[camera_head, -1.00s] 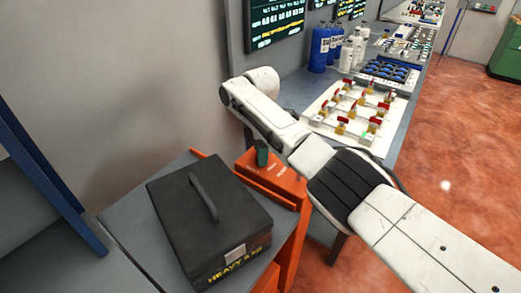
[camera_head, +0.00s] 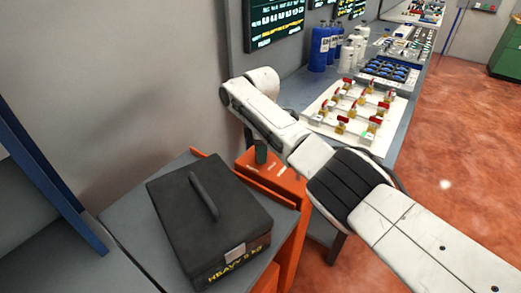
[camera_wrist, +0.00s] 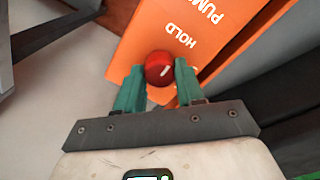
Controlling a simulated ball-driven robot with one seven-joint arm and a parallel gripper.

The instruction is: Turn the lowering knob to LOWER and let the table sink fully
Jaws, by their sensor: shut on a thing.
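The lowering knob is a round red knob (camera_wrist: 159,68) in the wrist view, beside the words HOLD and PUMP on an orange panel (camera_wrist: 140,40). My gripper (camera_wrist: 158,85) has its green fingers on either side of the knob and is shut on it. The word LOWER is not visible. In the head view my gripper (camera_head: 261,152) reaches down to the orange box (camera_head: 280,178), and the knob is hidden there. The grey-topped lift table (camera_head: 130,225) carries a black case (camera_head: 205,215) marked HEAVY, lying flat with its handle up.
A bench (camera_head: 398,125) behind my arm holds a white board of red-handled valves (camera_head: 350,112), blue bottles (camera_head: 319,47) and trays. A blue-edged grey frame (camera_head: 50,190) stands at the left. Open red floor (camera_head: 455,130) lies to the right.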

